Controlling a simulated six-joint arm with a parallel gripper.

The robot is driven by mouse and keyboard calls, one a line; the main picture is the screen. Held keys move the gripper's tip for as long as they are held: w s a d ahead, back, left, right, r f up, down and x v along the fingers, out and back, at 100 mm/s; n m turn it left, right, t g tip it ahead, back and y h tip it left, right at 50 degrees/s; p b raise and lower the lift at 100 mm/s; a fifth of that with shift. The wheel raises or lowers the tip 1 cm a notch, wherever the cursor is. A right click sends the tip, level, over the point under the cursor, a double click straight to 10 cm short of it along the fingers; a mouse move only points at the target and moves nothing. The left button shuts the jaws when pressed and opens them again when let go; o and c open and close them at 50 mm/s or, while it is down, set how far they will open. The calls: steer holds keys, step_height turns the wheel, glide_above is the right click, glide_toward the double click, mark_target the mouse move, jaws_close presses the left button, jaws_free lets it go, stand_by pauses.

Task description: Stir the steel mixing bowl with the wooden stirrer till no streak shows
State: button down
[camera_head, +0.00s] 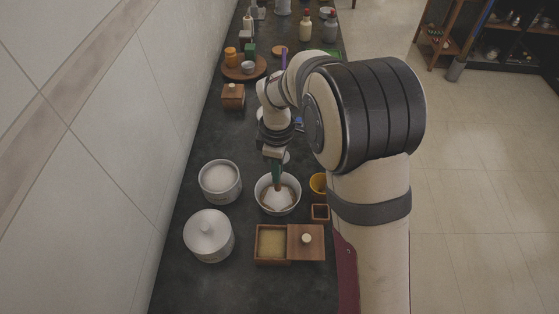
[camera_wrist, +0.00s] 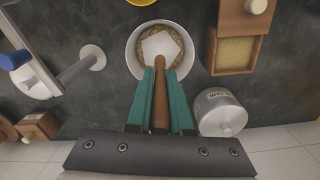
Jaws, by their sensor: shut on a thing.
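The steel mixing bowl (camera_head: 261,206) stands on the dark counter, with a white heap and brown grains inside. In the wrist view, the bowl (camera_wrist: 133,62) shows the white patch in its middle with a brown, speckled ring around it; the two are distinct. My gripper (camera_head: 277,179) is above the bowl, pointing down. In the wrist view, its teal fingers (camera_wrist: 160,78) are shut on the brown wooden stirrer (camera_wrist: 160,112). The stirrer's lower end reaches into the bowl at the white heap. Its very tip is hard to make out.
A canister of white powder (camera_head: 219,180) and a lidded canister (camera_head: 208,232) stand left of the bowl. A wooden box of yellow grain (camera_head: 271,242) is in front. The wall borders the left.

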steer(key=shift+f, duration=2.45)
steer(key=shift+d, duration=0.1)
